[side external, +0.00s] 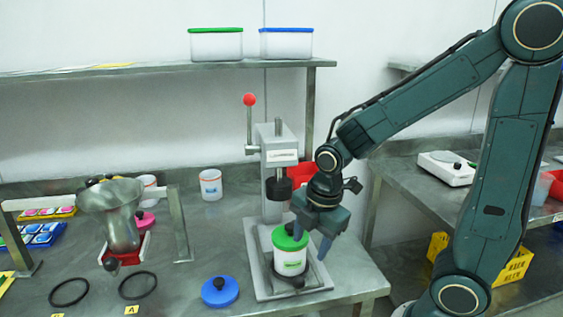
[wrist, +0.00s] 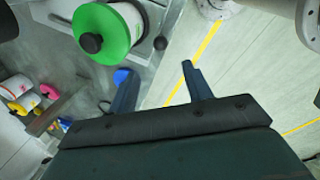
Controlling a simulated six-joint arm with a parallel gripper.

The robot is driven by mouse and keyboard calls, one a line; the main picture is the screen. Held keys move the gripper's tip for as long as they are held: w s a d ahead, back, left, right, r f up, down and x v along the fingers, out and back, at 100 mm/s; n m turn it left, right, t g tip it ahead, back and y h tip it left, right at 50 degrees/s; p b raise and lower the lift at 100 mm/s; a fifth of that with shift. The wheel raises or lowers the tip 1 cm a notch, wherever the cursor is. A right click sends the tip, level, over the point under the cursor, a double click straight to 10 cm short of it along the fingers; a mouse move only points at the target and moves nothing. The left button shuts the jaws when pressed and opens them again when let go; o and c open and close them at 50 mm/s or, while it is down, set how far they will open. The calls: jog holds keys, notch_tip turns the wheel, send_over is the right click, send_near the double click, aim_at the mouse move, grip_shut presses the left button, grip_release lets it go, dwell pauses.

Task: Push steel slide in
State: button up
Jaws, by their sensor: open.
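My gripper (side external: 312,240) is open beside a white drum with a green lid (side external: 290,238) on the press base. Nothing shows between the fingers in the wrist view (wrist: 156,72). There the green lid (wrist: 108,35) with its black knob lies up and left of the fingers. One finger overlaps the lid in the side view; I cannot tell if they touch. A small dark knob (side external: 298,283) sits low at the drum's front. I cannot tell which part is the steel slide.
The lever press (side external: 275,150) with a red ball handle stands behind the drum. A blue lid (side external: 220,292) and black rings (side external: 138,285) lie on the bench left of it. The bench's right edge is near my gripper. A scale (side external: 447,168) stands on the right table.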

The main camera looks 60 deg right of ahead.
aim_at(300, 278)
jog(key=shift+w+d+f, duration=0.1)
jog(key=shift+w+f, duration=0.3)
jog(key=shift+f, duration=1.65)
jog(key=shift+w+d+f, duration=0.1)
jog(key=shift+w+f, duration=0.25)
jog(key=shift+f, duration=1.7)
jog(key=shift+w+d+f, duration=0.1)
jog(key=shift+w+f, duration=0.3)
jog(key=shift+f, duration=1.65)
jog(key=shift+c, duration=0.2)
grip_shut()
